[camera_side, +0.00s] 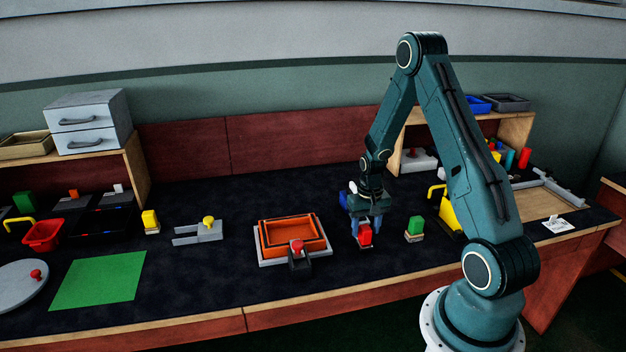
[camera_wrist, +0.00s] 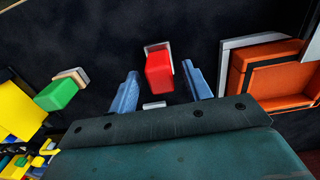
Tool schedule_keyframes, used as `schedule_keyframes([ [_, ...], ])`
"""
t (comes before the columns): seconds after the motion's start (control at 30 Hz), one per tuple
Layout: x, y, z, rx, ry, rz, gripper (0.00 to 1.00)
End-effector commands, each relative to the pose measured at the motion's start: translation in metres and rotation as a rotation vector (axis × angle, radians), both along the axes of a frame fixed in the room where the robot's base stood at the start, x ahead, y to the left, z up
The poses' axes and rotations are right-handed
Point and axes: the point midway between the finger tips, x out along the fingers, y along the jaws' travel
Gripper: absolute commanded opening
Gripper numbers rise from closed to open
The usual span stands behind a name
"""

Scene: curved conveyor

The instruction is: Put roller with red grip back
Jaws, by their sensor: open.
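A red block-shaped grip on a pale base (camera_side: 365,236) stands on the dark worktop, directly below my gripper (camera_side: 365,222). In the wrist view the red grip (camera_wrist: 159,74) shows between the two blue fingers of my gripper (camera_wrist: 162,85), with a gap on each side. The fingers are open and hold nothing. I cannot tell whether this red-gripped piece has a roller; its underside is hidden.
A green-gripped piece (camera_side: 415,227) stands to the right. An orange tray (camera_side: 268,247) with a red-knobbed fixture (camera_side: 298,255) at its front stands to the left. A yellow-gripped piece (camera_side: 150,220) and a green mat (camera_side: 98,279) are farther left.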

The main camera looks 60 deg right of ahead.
Motion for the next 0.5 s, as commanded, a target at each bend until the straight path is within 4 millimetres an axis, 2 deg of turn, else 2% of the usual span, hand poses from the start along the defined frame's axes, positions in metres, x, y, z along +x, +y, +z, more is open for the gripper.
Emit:
schedule_keyframes([
  [0.5,0.000,0.000,0.073,-0.002,-0.002,0.000,0.49],
])
